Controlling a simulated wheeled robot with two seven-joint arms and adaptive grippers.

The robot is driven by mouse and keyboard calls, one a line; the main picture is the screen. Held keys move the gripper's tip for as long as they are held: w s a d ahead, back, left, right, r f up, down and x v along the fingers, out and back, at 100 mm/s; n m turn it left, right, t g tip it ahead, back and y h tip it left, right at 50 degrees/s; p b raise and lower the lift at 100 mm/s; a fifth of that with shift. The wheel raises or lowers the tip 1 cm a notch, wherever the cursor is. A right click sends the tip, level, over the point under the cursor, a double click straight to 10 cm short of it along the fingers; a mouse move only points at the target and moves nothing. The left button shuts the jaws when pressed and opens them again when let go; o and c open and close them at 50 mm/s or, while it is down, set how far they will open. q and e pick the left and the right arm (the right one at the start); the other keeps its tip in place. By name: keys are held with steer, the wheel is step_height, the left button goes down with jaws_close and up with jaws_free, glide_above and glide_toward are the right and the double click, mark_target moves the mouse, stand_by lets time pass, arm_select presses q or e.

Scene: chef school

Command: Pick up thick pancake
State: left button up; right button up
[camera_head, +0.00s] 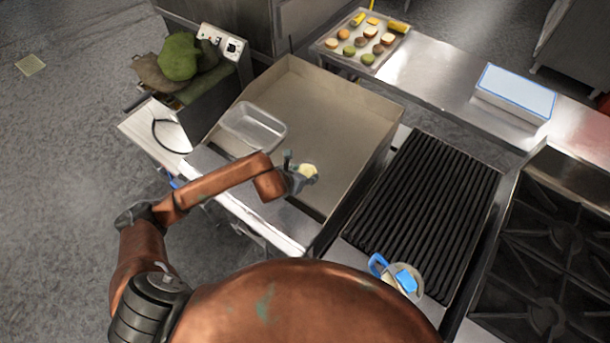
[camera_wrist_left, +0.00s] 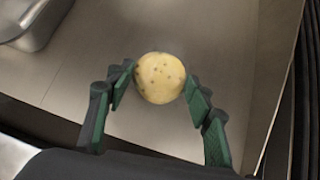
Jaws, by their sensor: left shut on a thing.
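The thick pancake (camera_head: 309,171) is a small, round, pale yellow piece at the tip of my left gripper (camera_head: 300,172) in the head view. In the left wrist view the pancake (camera_wrist_left: 160,78) shows dark dots on its face and sits between the two green fingertips of my left gripper (camera_wrist_left: 160,82). The fingers touch it on both sides and are shut on it. The flat steel griddle (camera_head: 318,110) lies below; I cannot tell how high the pancake is above it. My right gripper is not in view.
A clear rectangular container (camera_head: 254,128) stands on the griddle's left part. A ribbed black grill (camera_head: 425,215) lies to the right. A round container with blue items (camera_head: 403,279) is at its near edge. A tray of pastries (camera_head: 334,52) and a blue-white box (camera_head: 515,92) stand behind.

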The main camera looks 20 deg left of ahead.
arm_select(q)
steer(key=s+a+f+v, duration=0.1)
steer(key=v, duration=1.7)
steer(key=shift+f, duration=0.15)
